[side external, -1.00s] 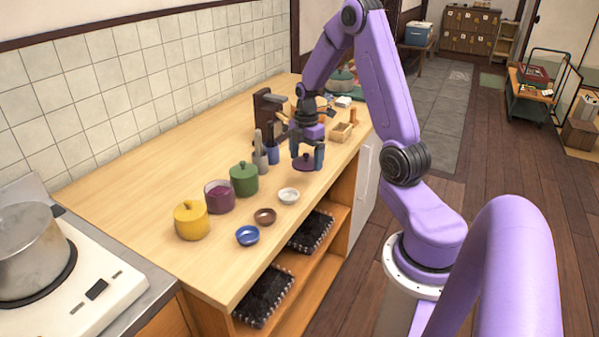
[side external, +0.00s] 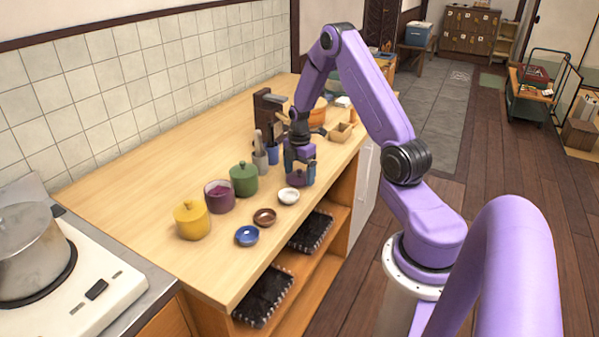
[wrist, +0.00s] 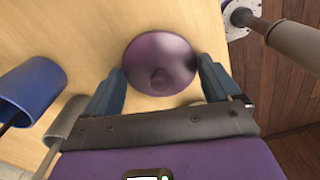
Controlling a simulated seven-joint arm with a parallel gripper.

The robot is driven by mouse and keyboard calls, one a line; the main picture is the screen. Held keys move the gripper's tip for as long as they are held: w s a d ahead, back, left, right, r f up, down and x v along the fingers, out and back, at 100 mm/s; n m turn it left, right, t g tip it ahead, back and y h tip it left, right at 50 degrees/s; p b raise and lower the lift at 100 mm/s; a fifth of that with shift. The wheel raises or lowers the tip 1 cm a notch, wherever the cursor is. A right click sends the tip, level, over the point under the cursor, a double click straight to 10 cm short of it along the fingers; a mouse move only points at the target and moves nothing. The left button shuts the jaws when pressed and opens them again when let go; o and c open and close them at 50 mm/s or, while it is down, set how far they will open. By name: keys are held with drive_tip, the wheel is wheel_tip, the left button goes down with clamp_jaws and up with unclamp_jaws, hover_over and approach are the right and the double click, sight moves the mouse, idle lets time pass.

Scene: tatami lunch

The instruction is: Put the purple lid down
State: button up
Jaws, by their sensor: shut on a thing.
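The purple lid (side external: 297,180) is dark, round and knobbed. It is between the fingers of my gripper (side external: 299,178), near the front edge of the counter behind the white dish. In the wrist view the lid (wrist: 160,55) is knob towards me, with one finger of my gripper (wrist: 160,85) at each side of its rim. My gripper is shut on it. I cannot tell whether its underside touches the counter. The purple pot (side external: 219,199) stands open, without a lid, between the yellow and green pots.
The yellow pot (side external: 192,222) and green pot (side external: 244,180) are lidded. White (side external: 289,195), brown (side external: 265,217) and blue (side external: 247,236) dishes line the front. Blue (wrist: 32,88) and grey (wrist: 66,118) utensil cups stand left of my gripper. The counter (side external: 135,180) is clear behind the pots.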

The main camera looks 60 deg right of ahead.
sight(299, 169)
drive_tip(key=shift+f, duration=0.1)
drive_tip(key=o, duration=0.8)
drive_tip(key=shift+c, duration=0.2)
wheel_tip(299, 169, up, 11)
drive_tip(key=s+a+r+m, duration=0.1)
drive_tip(key=s+a+r, duration=0.2)
drive_tip(key=a, duration=0.9)
drive_tip(key=s+a+r, duration=0.2)
drive_tip(key=a+r, duration=0.1)
drive_tip(key=a, duration=0.9)
drive_tip(key=s+a, duration=0.4)
drive_tip(key=s, duration=0.6)
drive_tip(key=s+a+r+m, duration=0.1)
drive_tip(key=s+a, duration=0.3)
drive_tip(key=s, duration=0.6)
drive_tip(key=shift+s+a+r, duration=0.15)
drive_tip(key=shift+s+r, duration=0.15)
drive_tip(key=shift+s, duration=0.05)
